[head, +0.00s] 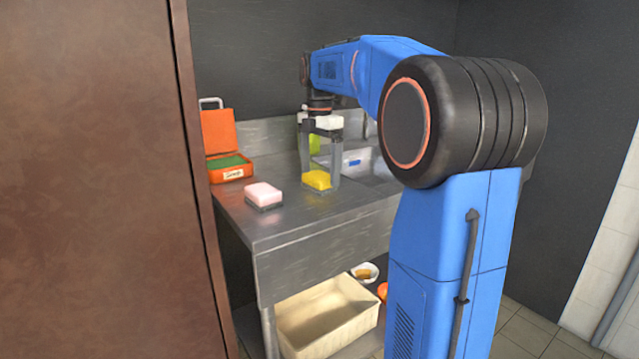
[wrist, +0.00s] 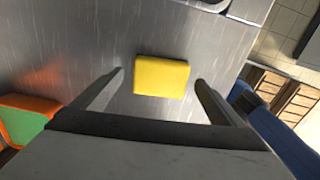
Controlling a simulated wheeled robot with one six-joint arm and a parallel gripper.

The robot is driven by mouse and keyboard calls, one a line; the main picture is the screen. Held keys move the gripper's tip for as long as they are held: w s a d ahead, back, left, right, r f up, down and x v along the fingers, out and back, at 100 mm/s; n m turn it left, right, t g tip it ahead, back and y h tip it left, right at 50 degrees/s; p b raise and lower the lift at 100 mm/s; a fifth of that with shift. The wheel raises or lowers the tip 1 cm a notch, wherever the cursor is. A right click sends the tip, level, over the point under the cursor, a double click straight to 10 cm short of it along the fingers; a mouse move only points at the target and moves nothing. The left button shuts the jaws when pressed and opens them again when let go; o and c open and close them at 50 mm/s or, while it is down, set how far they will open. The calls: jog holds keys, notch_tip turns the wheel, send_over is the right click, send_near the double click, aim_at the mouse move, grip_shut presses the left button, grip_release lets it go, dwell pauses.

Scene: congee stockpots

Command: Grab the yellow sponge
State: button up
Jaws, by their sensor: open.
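The yellow sponge (head: 317,180) lies flat on the steel counter, with a dark layer under it. My gripper (head: 320,182) points straight down over it, with its two fingers apart, one on each side of the sponge in the head view. In the wrist view the sponge (wrist: 162,77) shows between the two open fingertips (wrist: 160,78), with a gap on both sides. I see no contact between the fingers and the sponge. Nothing is held.
A pink sponge (head: 263,195) lies on the counter to the left. An open orange case (head: 228,168) with green inside stands further back. A yellow-green bottle (head: 313,143) stands behind my gripper. A cream bin (head: 330,318) is below the steel counter (head: 290,222).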

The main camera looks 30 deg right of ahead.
jog(key=shift+f, duration=1.15)
jog(key=c, duration=1.1)
jog(key=shift+c, duration=0.2)
